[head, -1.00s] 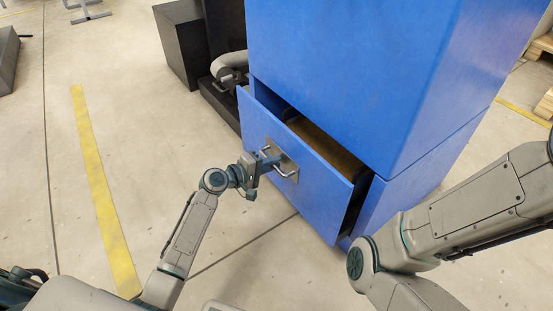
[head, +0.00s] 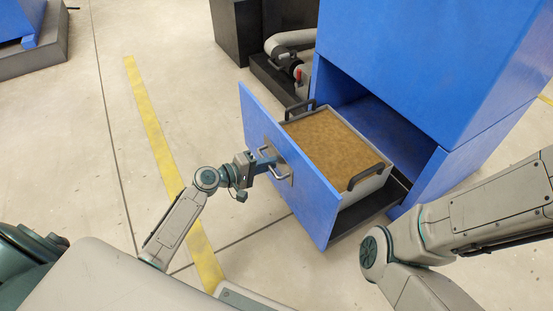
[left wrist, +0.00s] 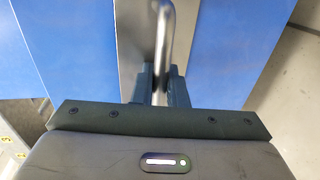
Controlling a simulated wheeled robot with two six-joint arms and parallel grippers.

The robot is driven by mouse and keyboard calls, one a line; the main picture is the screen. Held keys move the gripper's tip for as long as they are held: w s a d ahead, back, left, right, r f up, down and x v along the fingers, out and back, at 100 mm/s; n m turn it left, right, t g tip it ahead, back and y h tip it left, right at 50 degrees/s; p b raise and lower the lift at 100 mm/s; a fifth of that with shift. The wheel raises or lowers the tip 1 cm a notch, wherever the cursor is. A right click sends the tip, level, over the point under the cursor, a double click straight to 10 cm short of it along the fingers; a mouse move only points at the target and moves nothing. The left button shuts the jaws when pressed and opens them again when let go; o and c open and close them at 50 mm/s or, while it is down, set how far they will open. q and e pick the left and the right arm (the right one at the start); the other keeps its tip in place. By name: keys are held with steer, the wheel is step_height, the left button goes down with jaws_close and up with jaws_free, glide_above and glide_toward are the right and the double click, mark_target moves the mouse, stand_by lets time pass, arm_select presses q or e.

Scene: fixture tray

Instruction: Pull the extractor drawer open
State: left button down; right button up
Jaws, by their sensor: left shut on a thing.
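The blue extractor drawer (head: 288,172) stands well out of the lower part of the blue cabinet (head: 432,75). In it sits a grey bin (head: 366,189) with black handles, filled with brown, grainy material. My left gripper (head: 264,163) is shut on the metal drawer handle (head: 278,167) on the drawer front. In the left wrist view the fingers (left wrist: 160,88) close around the handle bar (left wrist: 163,40). My right arm comes in at the right of the head view, but its gripper is out of view.
Grey pipework (head: 290,45) and a black box (head: 240,30) stand behind the drawer, left of the cabinet. A yellow floor line (head: 160,130) runs along the left. The concrete floor in front of the drawer is clear.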

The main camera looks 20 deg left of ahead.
arm_select(q)
steer(key=shift+f+v, duration=0.15)
steer(key=shift+v, duration=0.6)
steer(key=shift+f+v, duration=0.15)
steer(key=shift+v, duration=0.65)
steer(key=c, duration=1.8)
jaws_free()
steer(key=shift+s, duration=0.1)
steer(key=p+v, duration=0.2)
steer(key=v, duration=0.8)
steer(key=shift+s+a, duration=0.2)
steer(key=shift+s, duration=0.05)
